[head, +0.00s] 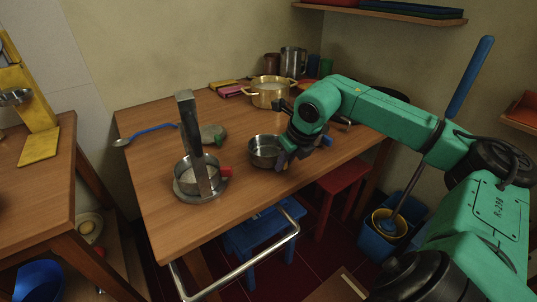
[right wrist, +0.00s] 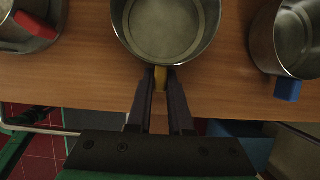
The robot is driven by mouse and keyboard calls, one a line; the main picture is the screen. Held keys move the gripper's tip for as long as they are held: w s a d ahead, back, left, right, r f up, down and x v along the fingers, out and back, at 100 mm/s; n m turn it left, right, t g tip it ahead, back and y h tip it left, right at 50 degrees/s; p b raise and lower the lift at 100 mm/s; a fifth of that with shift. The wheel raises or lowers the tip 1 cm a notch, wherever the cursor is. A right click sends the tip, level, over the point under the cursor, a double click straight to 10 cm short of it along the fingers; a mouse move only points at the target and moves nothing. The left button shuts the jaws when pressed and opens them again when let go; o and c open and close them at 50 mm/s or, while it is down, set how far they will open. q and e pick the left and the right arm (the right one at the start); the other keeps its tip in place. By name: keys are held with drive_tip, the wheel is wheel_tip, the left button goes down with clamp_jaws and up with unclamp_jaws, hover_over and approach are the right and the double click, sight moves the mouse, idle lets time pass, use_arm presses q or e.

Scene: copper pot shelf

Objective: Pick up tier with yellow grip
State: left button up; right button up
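The tier with the yellow grip is a round, open steel pan (head: 264,151) near the front of the wooden table. In the right wrist view the same pan (right wrist: 166,25) is at top centre, with its yellow grip (right wrist: 161,78) toward me. My right gripper (right wrist: 161,80) has one finger on each side of this grip, with the grip filling the gap. In the head view my right gripper (head: 282,161) is at the pan's right side and hides part of it. I cannot tell whether the pan touches the table. My left gripper is in neither view.
A tier with a red grip (head: 226,171) sits left, in a frame with a tall metal post (head: 189,130). A blue-gripped tier (right wrist: 287,90) is close on the right. A brass pot (head: 270,93) stands behind. A metal rail (head: 272,248) runs along the table front.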

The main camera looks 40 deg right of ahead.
clamp_jaws()
drive_tip(key=shift+r, duration=0.1)
